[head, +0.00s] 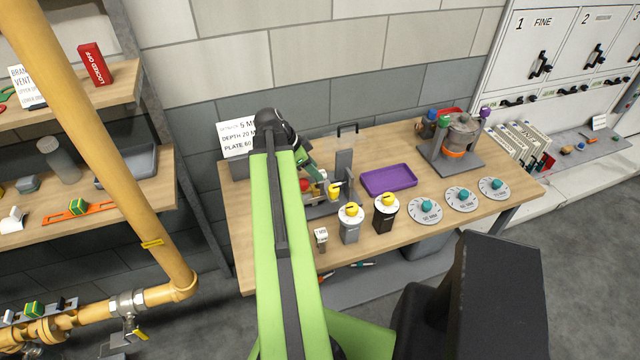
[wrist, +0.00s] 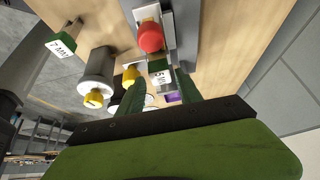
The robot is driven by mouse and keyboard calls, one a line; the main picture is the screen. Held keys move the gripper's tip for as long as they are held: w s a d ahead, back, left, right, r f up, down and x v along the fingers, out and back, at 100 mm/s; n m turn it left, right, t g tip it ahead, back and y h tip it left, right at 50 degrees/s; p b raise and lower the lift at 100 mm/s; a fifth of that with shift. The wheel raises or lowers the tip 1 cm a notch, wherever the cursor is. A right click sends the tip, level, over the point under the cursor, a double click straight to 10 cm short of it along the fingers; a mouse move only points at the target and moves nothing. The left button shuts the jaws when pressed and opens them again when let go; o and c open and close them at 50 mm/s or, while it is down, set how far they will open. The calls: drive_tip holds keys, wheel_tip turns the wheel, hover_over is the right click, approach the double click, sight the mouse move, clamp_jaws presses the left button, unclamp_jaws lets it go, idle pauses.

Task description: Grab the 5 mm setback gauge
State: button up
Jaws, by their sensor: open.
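The 5 mm setback gauge (wrist: 158,77), a small block with a white "5 MM" label, shows in the wrist view between the two dark green fingers of my gripper (wrist: 157,90). The fingers are open on either side of it; I cannot tell whether either touches it. In the head view my green arm reaches over the wooden table (head: 365,151), and the gauge is not clearly visible there. A similar 7 mm gauge (wrist: 63,40) with a dark green end stands apart to the left in the wrist view; it also shows at the table's front in the head view (head: 321,237).
Close to my gripper are a grey fixture (head: 344,165) with a red knob (wrist: 151,37) and yellow-topped cylinders (head: 350,222) (head: 386,212). A purple tray (head: 389,180), several dials (head: 425,209) and a burner stand (head: 458,145) lie to the right. A yellow pipe (head: 100,140) rises at left.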

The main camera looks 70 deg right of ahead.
drive_tip(key=b+x, duration=0.2)
drive_tip(key=x, duration=0.2)
drive_tip(key=shift+s+d+f+b, duration=0.1)
drive_tip(key=shift+s+b, duration=0.05)
drive_tip(key=shift+b, duration=0.2)
clamp_jaws()
drive_tip(key=shift+r, duration=0.25)
wheel_tip(320, 180, up, 18)
drive_tip(key=p, duration=1.8)
